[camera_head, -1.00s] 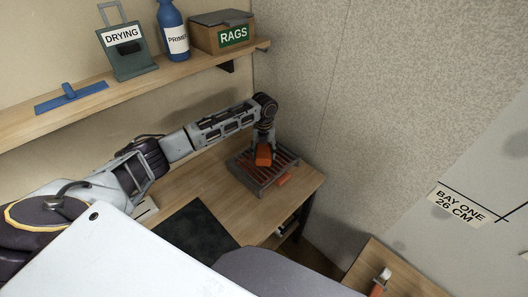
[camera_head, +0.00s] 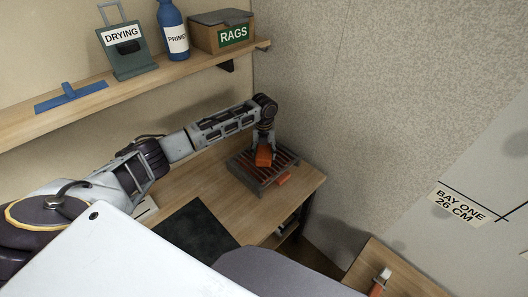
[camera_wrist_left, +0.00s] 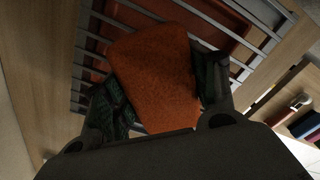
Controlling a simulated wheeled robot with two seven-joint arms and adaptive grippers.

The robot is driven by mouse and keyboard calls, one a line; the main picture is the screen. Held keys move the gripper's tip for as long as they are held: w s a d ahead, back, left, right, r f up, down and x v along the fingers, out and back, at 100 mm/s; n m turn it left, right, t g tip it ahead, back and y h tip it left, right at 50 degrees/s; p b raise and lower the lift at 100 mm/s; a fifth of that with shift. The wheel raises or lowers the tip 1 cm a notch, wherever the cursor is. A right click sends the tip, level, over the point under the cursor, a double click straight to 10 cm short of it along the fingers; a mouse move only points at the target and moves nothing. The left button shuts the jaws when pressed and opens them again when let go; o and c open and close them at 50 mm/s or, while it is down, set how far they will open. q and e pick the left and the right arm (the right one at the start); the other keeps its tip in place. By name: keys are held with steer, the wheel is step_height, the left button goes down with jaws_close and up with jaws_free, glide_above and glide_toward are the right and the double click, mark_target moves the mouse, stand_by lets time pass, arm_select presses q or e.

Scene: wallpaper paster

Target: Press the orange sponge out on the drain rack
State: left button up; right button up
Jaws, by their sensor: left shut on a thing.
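The orange sponge (camera_head: 264,155) is between the fingers of my left gripper (camera_head: 263,150), which is shut on it. The sponge also shows in the left wrist view (camera_wrist_left: 158,78), gripped from both sides by the dark finger pads. It is over the drain rack (camera_head: 247,177), a grey frame with bars and an orange-red tray beneath. In the wrist view the rack's bars (camera_wrist_left: 262,50) run behind the sponge. I cannot tell whether the sponge touches the bars. My right gripper is not in view.
The rack stands on a wooden bench (camera_head: 190,180) against the walls, with a dark mat (camera_head: 197,232) nearer. A shelf (camera_head: 110,92) above carries a DRYING holder (camera_head: 127,50), a blue primer bottle (camera_head: 174,32) and a RAGS box (camera_head: 222,33). An orange-handled tool (camera_head: 381,281) lies at lower right.

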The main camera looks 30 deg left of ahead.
arm_select(q)
steer(key=shift+f, duration=0.2)
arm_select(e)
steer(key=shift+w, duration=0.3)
arm_select(q)
steer(key=shift+s+f, duration=0.1)
steer(key=shift+f, duration=0.05)
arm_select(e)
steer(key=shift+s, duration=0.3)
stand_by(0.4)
